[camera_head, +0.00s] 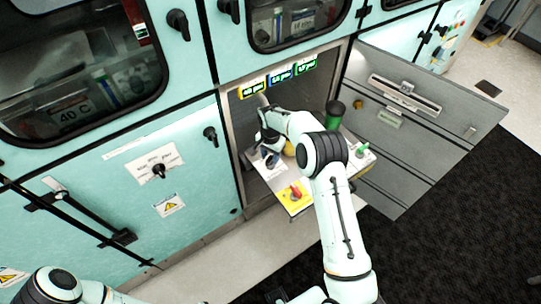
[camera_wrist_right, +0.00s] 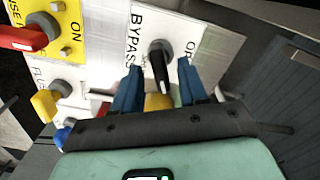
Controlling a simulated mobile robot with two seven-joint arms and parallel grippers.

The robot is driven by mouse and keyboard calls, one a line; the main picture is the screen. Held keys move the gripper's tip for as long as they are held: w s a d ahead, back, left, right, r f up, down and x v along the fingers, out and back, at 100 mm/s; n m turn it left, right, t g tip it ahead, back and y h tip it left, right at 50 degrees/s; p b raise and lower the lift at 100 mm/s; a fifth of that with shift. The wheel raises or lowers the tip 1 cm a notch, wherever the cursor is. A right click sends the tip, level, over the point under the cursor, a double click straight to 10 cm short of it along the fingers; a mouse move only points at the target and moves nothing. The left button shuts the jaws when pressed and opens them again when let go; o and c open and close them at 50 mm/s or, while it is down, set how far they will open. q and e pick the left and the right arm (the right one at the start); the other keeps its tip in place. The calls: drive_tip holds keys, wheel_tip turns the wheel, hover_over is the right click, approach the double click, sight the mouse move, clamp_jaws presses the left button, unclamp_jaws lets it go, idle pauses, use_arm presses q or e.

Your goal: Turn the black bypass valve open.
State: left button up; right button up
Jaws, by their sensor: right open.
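The black bypass valve (camera_wrist_right: 160,62) sits on a white plate marked BYPASS (camera_wrist_right: 138,35) in the right wrist view. A partly cut-off word starting "OP" is on the plate's right side. The black handle points down toward my gripper, slightly tilted. My right gripper (camera_wrist_right: 158,80) is open, with one blue finger on each side of the handle; I cannot tell whether either touches it. In the head view my right gripper (camera_head: 269,158) is inside the open bay, and the arm and hand hide the black valve. My left gripper is out of view.
A red handle (camera_wrist_right: 25,37) on a yellow plate and a yellow handle (camera_wrist_right: 46,104) are beside the bypass plate. A green handle (camera_head: 361,151) and a dark-topped green cylinder (camera_head: 334,114) stand right of my arm. An open grey door (camera_head: 430,125) bounds the bay's right side.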

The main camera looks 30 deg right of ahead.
drive_tip(key=shift+f, duration=0.35)
clamp_jaws()
